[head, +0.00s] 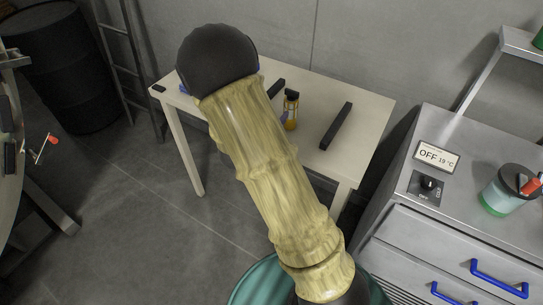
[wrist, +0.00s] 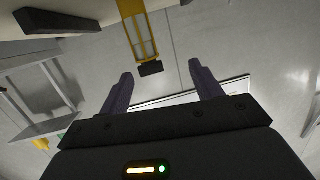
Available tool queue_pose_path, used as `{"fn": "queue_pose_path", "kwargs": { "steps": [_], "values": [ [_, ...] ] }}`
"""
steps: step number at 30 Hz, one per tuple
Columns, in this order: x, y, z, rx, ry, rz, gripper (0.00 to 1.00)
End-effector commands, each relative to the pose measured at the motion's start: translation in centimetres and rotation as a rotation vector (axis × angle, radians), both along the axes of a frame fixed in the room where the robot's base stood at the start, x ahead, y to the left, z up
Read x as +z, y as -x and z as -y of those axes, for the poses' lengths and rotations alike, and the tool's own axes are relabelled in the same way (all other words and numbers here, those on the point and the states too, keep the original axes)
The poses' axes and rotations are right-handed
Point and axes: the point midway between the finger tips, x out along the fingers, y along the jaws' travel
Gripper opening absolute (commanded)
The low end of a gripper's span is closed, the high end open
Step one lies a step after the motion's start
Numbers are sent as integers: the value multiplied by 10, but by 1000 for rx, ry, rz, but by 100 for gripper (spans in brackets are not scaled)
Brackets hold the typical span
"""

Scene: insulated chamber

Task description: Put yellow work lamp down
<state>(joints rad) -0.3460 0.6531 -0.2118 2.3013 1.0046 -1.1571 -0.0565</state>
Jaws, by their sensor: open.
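The yellow work lamp (head: 291,110) stands upright on the cream table (head: 372,112), with a dark top and a yellow lower part. In the wrist view a yellow frame with a black end, which looks like the lamp (wrist: 138,32), comes down from the top edge. Its black end appears between my fingertips, with no finger visibly touching it. My gripper (wrist: 157,74) is open, its two dark fingers apart and empty. In the head view my arm crosses the middle and hides my gripper.
A dark bar (head: 336,126) lies on the table right of the lamp. A steel cabinet (head: 463,147) with blue handles and a cup (head: 503,192) stands at right. A dark barrel (head: 62,65) and a ladder (head: 123,60) are at back left. Floor is clear in front of the table.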

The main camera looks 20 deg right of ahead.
Motion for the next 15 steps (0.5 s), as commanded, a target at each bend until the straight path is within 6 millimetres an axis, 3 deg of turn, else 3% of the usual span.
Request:
{"fn": "queue_pose_path", "kwargs": {
  "steps": [4, 8, 15],
  "values": [
    [-7, 2, -20, 156, -188, -134, 65],
    [-11, 16, -44, 303, -316, -275, 65],
    [-10, 78, -82, 549, -448, -582, 65]
  ]
}}
